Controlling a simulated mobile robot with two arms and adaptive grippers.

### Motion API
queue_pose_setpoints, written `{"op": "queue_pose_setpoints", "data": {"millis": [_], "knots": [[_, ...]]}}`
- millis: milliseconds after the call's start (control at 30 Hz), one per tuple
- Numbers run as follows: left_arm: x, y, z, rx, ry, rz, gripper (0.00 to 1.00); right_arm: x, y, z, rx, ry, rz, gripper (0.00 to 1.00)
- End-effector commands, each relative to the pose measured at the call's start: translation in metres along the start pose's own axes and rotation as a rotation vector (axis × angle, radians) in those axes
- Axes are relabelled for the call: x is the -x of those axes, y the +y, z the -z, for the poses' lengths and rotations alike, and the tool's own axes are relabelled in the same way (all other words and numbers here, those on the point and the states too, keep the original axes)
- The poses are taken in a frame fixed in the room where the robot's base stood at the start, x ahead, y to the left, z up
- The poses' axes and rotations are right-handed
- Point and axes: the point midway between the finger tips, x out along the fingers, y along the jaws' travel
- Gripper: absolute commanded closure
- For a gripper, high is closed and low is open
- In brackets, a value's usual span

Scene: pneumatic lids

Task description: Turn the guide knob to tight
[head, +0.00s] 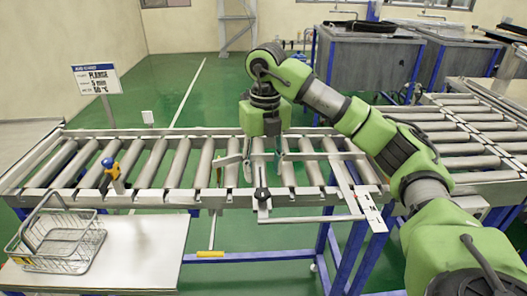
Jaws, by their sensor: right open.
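A black knob (262,193), which looks like the guide knob, sits on a metal bracket at the front edge of the roller conveyor. My right gripper (263,162) points down above the rollers, just behind and above the knob. Its fingers are apart and nothing shows between them. Whether a fingertip touches the bracket cannot be told. The knob's setting marks are too small to read. My left gripper is not in view.
A blue-topped yellow handle (109,165) stands on the conveyor (160,197) at left. A wire basket (60,240) sits on a white table (150,250) in front. A sign (97,79) stands behind at left. Grey tanks (365,65) stand behind at right.

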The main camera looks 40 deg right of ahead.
Motion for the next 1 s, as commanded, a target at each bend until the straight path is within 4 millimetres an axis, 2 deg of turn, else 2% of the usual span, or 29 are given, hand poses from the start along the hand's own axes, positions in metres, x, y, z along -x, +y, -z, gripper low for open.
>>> {"op": "queue_pose_setpoints", "data": {"millis": [33, 100, 400, 1000], "knots": [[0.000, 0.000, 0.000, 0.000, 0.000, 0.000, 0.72, 0.015, 0.001, -0.001, 0.000, -0.005, -0.002, 0.56], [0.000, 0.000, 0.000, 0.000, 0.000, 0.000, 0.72, 0.024, 0.000, -0.001, 0.000, -0.005, 0.001, 0.56], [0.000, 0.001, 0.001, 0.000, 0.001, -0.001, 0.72, 0.053, 0.000, -0.001, 0.000, -0.003, 0.000, 0.56], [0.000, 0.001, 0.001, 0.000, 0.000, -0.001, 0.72, 0.058, 0.000, 0.000, 0.000, 0.000, 0.000, 0.56]]}}
